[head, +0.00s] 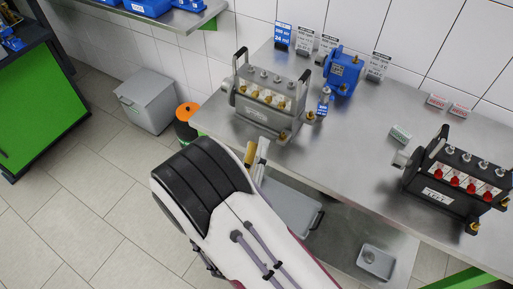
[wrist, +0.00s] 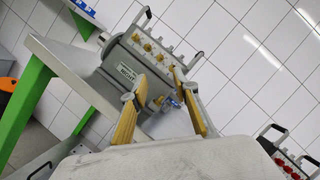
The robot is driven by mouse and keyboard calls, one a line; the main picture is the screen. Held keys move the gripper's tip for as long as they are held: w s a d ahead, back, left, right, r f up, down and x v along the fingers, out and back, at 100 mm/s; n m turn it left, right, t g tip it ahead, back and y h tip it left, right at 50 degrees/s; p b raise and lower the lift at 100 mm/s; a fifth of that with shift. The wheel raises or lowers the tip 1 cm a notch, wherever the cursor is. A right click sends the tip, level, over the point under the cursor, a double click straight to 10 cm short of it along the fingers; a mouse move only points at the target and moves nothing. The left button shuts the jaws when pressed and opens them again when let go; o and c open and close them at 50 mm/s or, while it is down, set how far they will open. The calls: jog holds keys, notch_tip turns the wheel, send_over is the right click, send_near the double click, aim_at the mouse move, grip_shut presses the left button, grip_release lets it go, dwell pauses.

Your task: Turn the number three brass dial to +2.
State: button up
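The grey pump with a row of brass dials (head: 265,97) stands on the steel bench in the head view. It also shows upper left of centre in the wrist view (wrist: 121,74), tilted. The brass dials (wrist: 147,47) run along its front face; their numbers and settings are too small to read. My gripper (head: 256,153) is in front of the bench's front edge, below and apart from the pump. In the wrist view my gripper (wrist: 160,77) has its two yellow fingers spread, with nothing between them. The pump's lower front shows between and beyond the fingers.
A blue pump (head: 343,71) stands behind right of the grey pump. A black pump with red dials (head: 459,181) is at the right. Small label signs stand along the wall. The steel bench (head: 345,145) is mostly clear between the pumps. A grey bin (head: 148,103) is left.

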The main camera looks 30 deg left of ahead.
aim_at(268, 101)
jog(key=w+r+n+g+h, duration=0.2)
jog(key=w+r+n+h, duration=0.25)
jog(key=r, duration=0.75)
jog(key=shift+s+a+f+n+g+y, duration=0.1)
jog(key=shift+a+f+n+g+y, duration=0.2)
jog(key=shift+f+n+g, duration=1)
jog(key=shift+s+a+f+n+t+y, duration=0.1)
jog(key=shift+a+f+n+y, duration=0.35)
jog(key=shift+n, duration=1.9)
jog(key=shift+a+f+n+g+y, duration=0.2)
jog(key=shift+f+n+g, duration=0.65)
jog(key=shift+n, duration=0.95)
jog(key=shift+f, duration=0.15)
jog(key=shift+x, duration=3.85)
